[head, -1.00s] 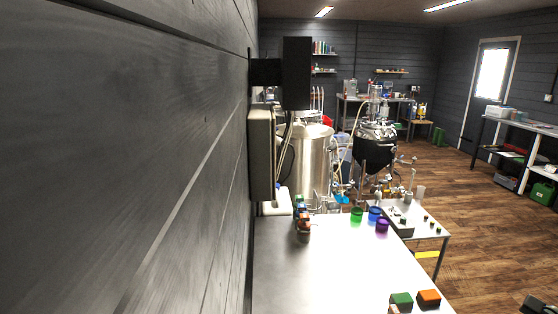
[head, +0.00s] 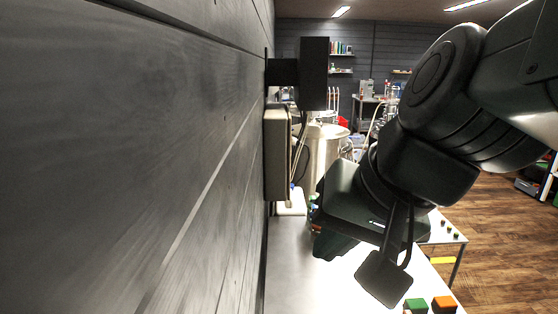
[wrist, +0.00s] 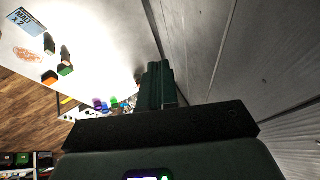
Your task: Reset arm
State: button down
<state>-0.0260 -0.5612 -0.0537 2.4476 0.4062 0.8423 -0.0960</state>
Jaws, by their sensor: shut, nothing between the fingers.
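My gripper (head: 332,242) hangs over the steel bench (head: 300,270), in front of the back part of it in the head view. In the wrist view its two dark green fingers (wrist: 157,85) lie together, with nothing between them. My arm covers the middle and right of the head view and hides the coloured cups and part of the small table behind. The gripper's height above the bench is hard to judge.
The grey plank wall (head: 130,150) runs close along the left, with a grey box (head: 277,155) on it. A green block (head: 416,305) and an orange block (head: 444,304) sit at the bench's near right. A steel tank (head: 324,150) stands behind the bench.

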jog(key=s+d+n+h, duration=0.2)
jog(key=s+d+h, duration=0.1)
jog(key=s+d, duration=0.1)
jog(key=shift+s+d+r+h, duration=0.15)
jog(key=shift+d+h, duration=0.25)
jog(key=shift+d, duration=0.05)
jog(key=c, duration=1.8)
grip_release()
